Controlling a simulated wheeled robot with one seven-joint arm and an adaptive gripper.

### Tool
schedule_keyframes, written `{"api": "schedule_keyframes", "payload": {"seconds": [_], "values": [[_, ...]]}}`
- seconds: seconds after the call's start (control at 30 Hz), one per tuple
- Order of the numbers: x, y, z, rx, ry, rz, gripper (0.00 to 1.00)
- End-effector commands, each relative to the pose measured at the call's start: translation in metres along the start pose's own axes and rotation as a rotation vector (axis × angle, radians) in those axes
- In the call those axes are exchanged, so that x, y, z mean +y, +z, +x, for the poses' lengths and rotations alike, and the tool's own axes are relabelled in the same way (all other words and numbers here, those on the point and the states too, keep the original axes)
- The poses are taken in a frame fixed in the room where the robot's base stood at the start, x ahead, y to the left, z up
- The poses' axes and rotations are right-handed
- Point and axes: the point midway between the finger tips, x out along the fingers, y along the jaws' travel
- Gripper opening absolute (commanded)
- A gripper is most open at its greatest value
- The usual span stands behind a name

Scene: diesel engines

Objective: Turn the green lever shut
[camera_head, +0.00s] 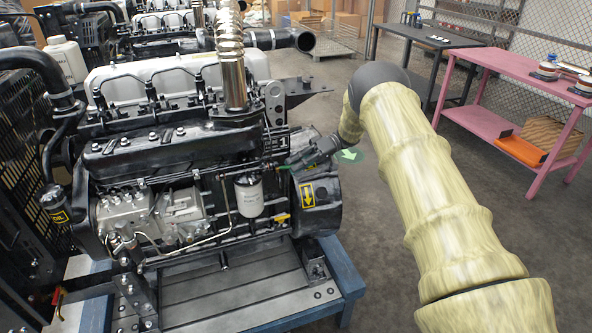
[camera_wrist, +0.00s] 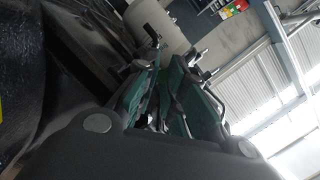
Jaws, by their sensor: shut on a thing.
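The black diesel engine (camera_head: 180,150) stands on a blue-edged stand in the head view. A small piece of the green lever (camera_head: 284,167) shows at the engine's right side, just above and right of the white filter (camera_head: 249,195). My gripper (camera_head: 293,163) reaches it from the right, and its fingers are closed around the lever. In the wrist view the teal-faced fingers (camera_wrist: 163,85) are close together. The part of the lever between them is hidden or too dark to make out.
A yellow handle (camera_head: 282,219) sits lower on the engine, near a yellow arrow label (camera_head: 307,195). A pink table (camera_head: 510,70) and a dark table (camera_head: 430,36) stand at the back right. The floor right of the engine is open.

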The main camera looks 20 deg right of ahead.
Motion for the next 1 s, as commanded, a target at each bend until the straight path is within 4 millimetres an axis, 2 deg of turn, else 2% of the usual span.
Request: {"api": "schedule_keyframes", "payload": {"seconds": [0.57,0.6,0.7,1.0], "values": [[0.0007,-0.002,-0.0003,-0.02,-0.013,-0.008,0.0],[0.0007,-0.0021,-0.0003,-0.02,-0.013,-0.008,0.19],[0.0007,-0.0019,-0.0003,-0.02,-0.013,-0.007,0.34],[0.0009,-0.0017,-0.0002,-0.02,-0.013,-0.007,0.34]]}}
